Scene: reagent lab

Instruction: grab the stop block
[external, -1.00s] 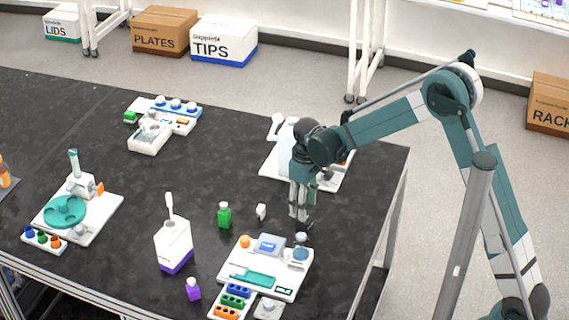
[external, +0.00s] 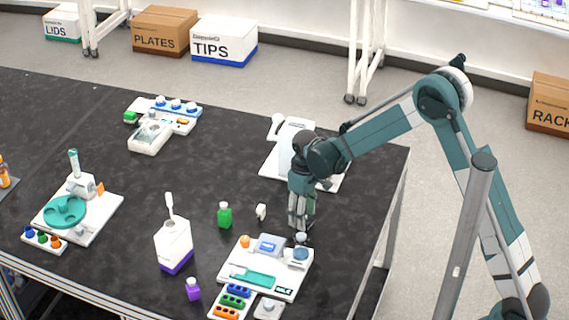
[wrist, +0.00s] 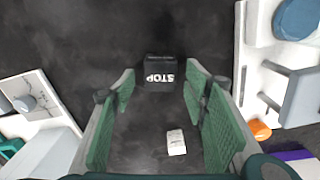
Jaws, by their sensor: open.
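The stop block is a small black block (wrist: 160,76) with white STOP lettering, which appears upside down in the wrist view. It sits on the black bench ahead of my fingertips, roughly centred between them. My gripper (wrist: 161,88) is open and empty, with its green-padded fingers spread to either side. In the external view my gripper (external: 300,221) points down low over the bench; the block cannot be made out there against the dark top and my fingers.
A small white block (wrist: 176,142) lies between the fingers in the wrist view and left of my gripper externally (external: 261,211). A white instrument board (external: 262,285) is close in front, a green bottle (external: 224,215) to the left, and another white board (external: 280,165) behind.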

